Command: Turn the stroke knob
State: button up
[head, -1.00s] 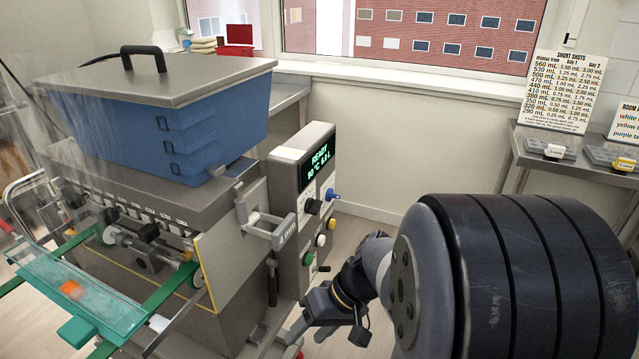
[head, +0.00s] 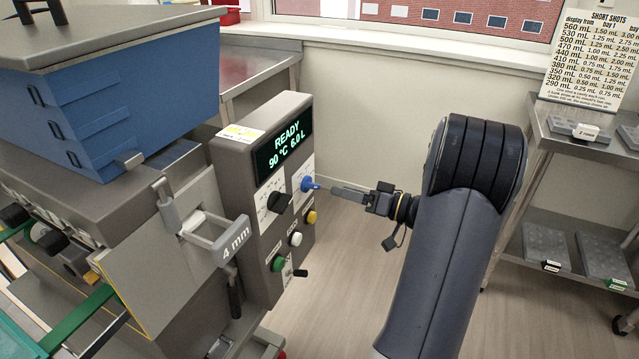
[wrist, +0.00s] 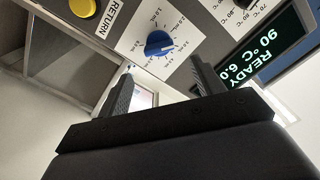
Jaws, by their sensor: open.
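The stroke knob is the blue knob (head: 309,184) on the right of the machine's front panel. In the wrist view the blue knob (wrist: 158,43) sits on a white dial plate marked in mL, ahead of my fingers. My gripper (head: 334,190) reaches in from the right, its fingertips just short of the knob. In the wrist view my gripper (wrist: 163,80) is open, one finger to either side of the knob's line, with nothing between them. I see no contact with the knob.
A black knob (head: 280,202) sits left of the blue one. A yellow button (head: 311,217), a white button (head: 295,239) and a green button (head: 277,264) are below. A handle marked 4 mm (head: 228,243) juts out at left.

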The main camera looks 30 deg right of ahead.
aim_at(318, 186)
jog(key=x, duration=0.7)
jog(key=shift+w+a, duration=0.15)
jog(key=shift+w, duration=0.05)
jog(key=shift+c, duration=0.2)
jog(key=c, duration=0.9)
jog(key=shift+c, duration=0.2)
jog(key=shift+f, duration=0.1)
